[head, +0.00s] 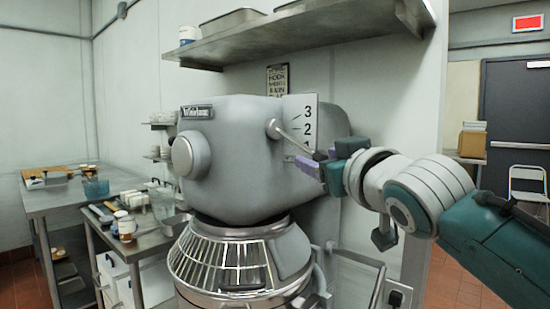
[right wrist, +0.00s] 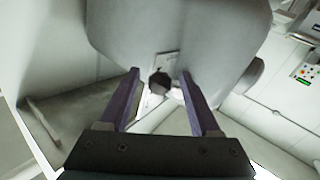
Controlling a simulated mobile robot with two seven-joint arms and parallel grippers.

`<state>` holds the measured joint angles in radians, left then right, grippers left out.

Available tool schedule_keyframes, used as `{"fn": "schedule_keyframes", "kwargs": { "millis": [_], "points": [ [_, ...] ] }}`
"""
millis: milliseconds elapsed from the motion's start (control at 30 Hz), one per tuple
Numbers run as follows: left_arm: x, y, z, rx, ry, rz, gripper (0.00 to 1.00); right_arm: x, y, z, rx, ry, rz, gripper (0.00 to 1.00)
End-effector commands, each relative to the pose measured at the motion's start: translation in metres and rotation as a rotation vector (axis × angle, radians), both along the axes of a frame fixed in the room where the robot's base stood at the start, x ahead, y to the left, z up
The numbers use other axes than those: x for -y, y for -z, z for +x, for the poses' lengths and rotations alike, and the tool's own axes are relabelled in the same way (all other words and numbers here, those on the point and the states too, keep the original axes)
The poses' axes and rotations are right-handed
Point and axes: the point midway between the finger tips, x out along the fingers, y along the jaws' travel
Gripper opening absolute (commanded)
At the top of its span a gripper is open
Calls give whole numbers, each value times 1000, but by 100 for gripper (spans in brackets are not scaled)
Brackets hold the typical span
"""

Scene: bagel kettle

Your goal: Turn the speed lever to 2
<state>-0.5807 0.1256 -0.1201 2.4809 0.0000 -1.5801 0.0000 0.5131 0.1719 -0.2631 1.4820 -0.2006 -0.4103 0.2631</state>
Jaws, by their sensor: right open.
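The grey mixer (head: 240,150) stands in the middle of the head view. Its speed lever (head: 292,139) is a thin metal rod that slants down and right from its pivot, ending below the 2. The white number plate (head: 301,112) shows 3 above 2; anything lower is hidden. My right gripper (head: 312,163) is open at the lever's lower end, its purple fingers partly overlapping there. In the right wrist view, the lever's round dark knob (right wrist: 158,84) shows between the two open fingers (right wrist: 160,74), with gaps beside it. My left gripper is not in view.
A metal shelf (head: 300,38) hangs above the mixer. The mixer's wire bowl guard (head: 220,262) is below the lever. A side table (head: 130,240) with jars and utensils stands at the left. A grey door (head: 517,115) is at the far right.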

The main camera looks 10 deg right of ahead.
Motion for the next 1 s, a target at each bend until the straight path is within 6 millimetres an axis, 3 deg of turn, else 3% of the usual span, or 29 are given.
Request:
{"fn": "schedule_keyframes", "kwargs": {
  "millis": [367,900,1000],
  "points": [
    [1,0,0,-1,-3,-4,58,0,0,4,0,-1,-1,63],
    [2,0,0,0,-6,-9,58,0,0,3,0,0,-1,2],
    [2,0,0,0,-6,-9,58,0,0,3,0,0,-1,0]
  ]
}}
